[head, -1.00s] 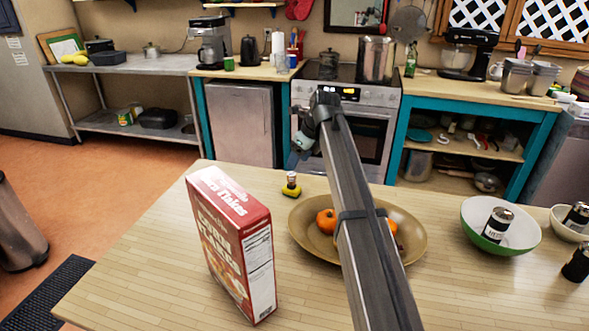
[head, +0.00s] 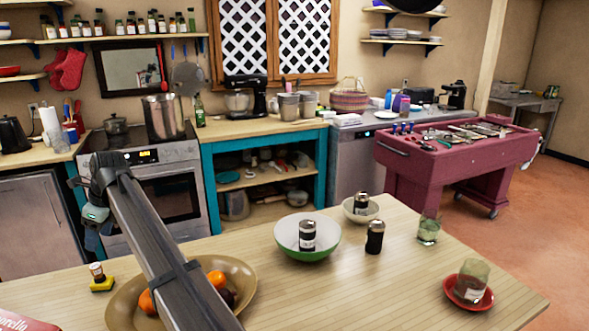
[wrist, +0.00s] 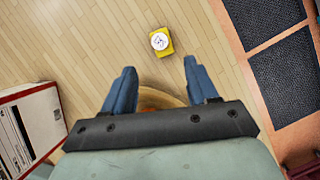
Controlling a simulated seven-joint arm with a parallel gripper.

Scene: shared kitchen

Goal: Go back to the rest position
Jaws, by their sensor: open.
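My gripper (wrist: 157,85) is open in the wrist view, with its two blue fingers apart and nothing between them. It points down over the wooden table (wrist: 95,50). A small yellow item with a white round top (wrist: 161,41) lies beyond the fingertips. In the head view my arm reaches out over the brown plate (head: 125,310), and the gripper's end is at the left, partly hidden by the arm. The same small yellow item (head: 100,280) stands near the plate's left edge.
Oranges (head: 217,279) lie on the plate. A green-white bowl (head: 290,243) holds a dark-topped shaker (head: 307,235). Another shaker (head: 375,237), a glass (head: 429,229) and a red saucer (head: 455,291) stand to the right. A cereal box (wrist: 30,125) stands close to my gripper's left.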

